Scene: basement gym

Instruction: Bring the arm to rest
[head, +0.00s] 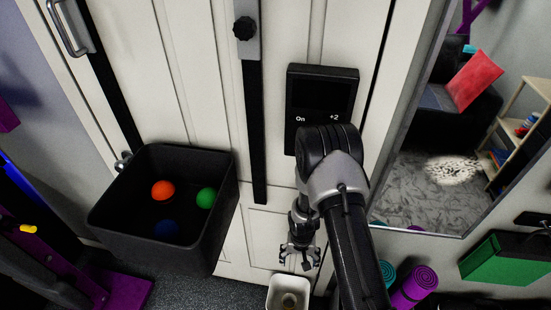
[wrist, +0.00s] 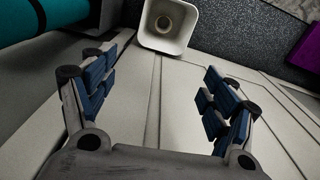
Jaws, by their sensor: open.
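My gripper (head: 300,260) hangs at the end of my bent arm in the head view, in front of the pale panelled door (head: 180,60). In the wrist view my gripper (wrist: 158,95) has its two blue-padded fingers spread wide apart, with nothing between them. A white square container (head: 288,293) stands below the gripper in the head view. It also shows beyond the fingertips in the wrist view (wrist: 167,40), with a round tan shape inside. The gripper looks apart from the container.
A black bin (head: 135,225) with orange, green and blue balls stands at left. A black panel (head: 320,90) reading "On" and "+2" is on the door behind my arm. A mirror (head: 430,180) is at right. Rolled mats (head: 415,285) and a green case (head: 505,258) are lower right.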

